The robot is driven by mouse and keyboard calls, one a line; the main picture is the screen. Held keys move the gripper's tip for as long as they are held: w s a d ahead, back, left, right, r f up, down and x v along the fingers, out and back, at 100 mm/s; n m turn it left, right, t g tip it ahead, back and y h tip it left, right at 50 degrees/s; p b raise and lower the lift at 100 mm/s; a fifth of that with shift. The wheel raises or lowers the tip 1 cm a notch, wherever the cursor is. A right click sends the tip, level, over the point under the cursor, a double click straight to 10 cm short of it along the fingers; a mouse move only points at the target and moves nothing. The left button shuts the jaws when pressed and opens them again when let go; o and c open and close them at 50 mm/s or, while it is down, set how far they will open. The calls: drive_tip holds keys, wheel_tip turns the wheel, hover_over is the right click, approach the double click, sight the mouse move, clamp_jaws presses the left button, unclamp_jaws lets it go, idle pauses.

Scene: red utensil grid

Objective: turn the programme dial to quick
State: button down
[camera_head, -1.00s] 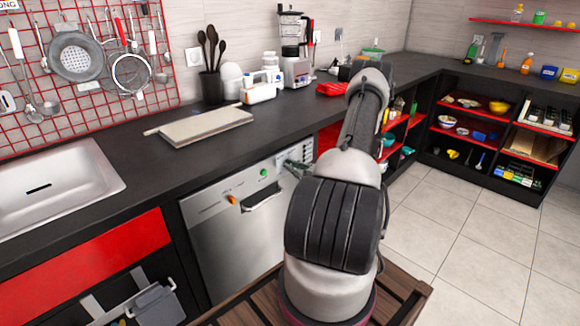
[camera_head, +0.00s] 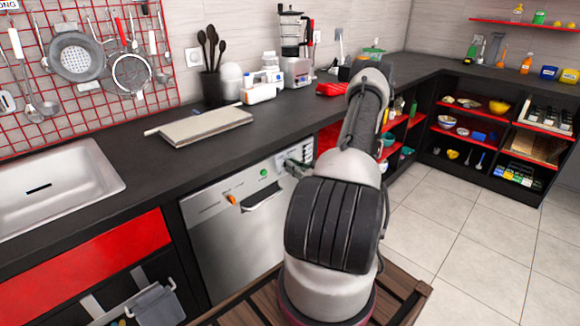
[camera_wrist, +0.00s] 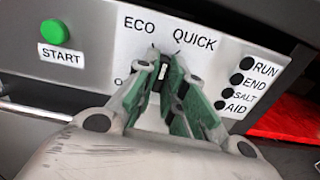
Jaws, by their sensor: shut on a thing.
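The programme dial (camera_wrist: 163,76) is on the light front panel of the dishwasher (camera_head: 225,240). In the wrist view it is mostly hidden between my fingers; a small dark part with a white mark shows. The mark points roughly upward, near the gap between the ECO label (camera_wrist: 139,23) and the QUICK label (camera_wrist: 194,39); its exact setting is hard to tell. My gripper (camera_wrist: 167,62) has green-padded fingers on both sides of the dial and is shut on it. In the head view my gripper (camera_head: 296,164) is at the panel's right end, small and partly hidden by my arm.
A green START button (camera_wrist: 55,32) is left of the dial. RUN, END, SALT and AID indicators (camera_wrist: 235,78) are to its right. The dishwasher handle (camera_head: 263,200) sticks out below the panel. The dark worktop (camera_head: 150,165) overhangs above.

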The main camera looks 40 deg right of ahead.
drive_tip(key=m, duration=0.4)
drive_tip(key=shift+m, duration=0.3)
drive_tip(key=shift+m, duration=0.4)
drive_tip(key=c, duration=1.9)
unclamp_jaws()
drive_tip(key=shift+c, duration=0.2)
drive_tip(key=o, duration=0.6)
drive_tip(key=shift+s, duration=0.1)
